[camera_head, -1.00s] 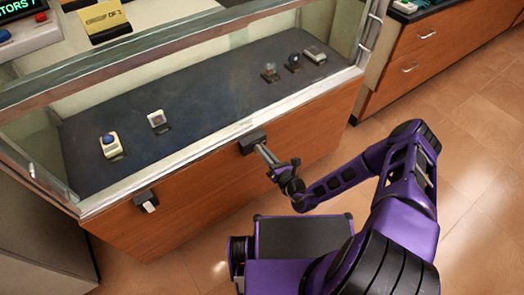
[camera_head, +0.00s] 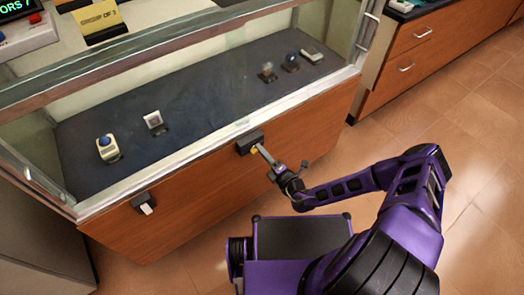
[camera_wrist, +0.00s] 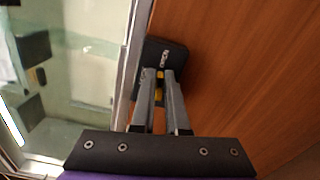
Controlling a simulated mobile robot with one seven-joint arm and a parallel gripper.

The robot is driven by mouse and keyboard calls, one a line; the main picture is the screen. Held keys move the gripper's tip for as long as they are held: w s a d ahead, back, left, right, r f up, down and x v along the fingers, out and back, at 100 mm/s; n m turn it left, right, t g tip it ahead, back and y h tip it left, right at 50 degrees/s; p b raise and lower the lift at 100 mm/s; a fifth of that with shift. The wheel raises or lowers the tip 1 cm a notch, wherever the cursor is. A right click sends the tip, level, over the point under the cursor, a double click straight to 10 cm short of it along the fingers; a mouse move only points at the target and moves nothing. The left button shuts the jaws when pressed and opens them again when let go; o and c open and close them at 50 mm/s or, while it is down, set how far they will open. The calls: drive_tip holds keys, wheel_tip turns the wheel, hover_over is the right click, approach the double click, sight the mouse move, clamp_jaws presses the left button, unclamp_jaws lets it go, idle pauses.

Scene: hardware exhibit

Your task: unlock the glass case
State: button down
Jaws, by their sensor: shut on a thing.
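The glass case has a metal-framed glass top (camera_head: 225,70) over a wooden front panel (camera_head: 200,190). A black lock box (camera_head: 249,138) sits on the panel just under the metal rim, and shows in the wrist view too (camera_wrist: 166,52). My gripper (camera_head: 259,149) is at this box. In the wrist view, its two fingers (camera_wrist: 160,76) are shut on a small yellow piece (camera_wrist: 159,82) at the box's face. Whether the yellow piece is inside the box is hard to tell. A second black box with a white tab (camera_head: 145,205) is on the panel further left.
Several small devices, one with a blue ball (camera_head: 106,147), lie on the dark shelf inside the glass. A wooden drawer cabinet (camera_head: 410,55) stands at the right. Tiled floor (camera_head: 475,150) is open on the right.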

drive_tip(key=shift+s+f+m, duration=0.1)
drive_tip(key=shift+f+m, duration=0.1)
drive_tip(key=shift+m, duration=0.9)
drive_tip(key=c, duration=0.9)
unclamp_jaws()
drive_tip(key=p+v, duration=0.1)
drive_tip(key=v, duration=1.6)
drive_tip(key=shift+s+d, duration=0.15)
drive_tip(key=shift+d, duration=0.05)
drive_tip(key=shift+r, duration=0.1)
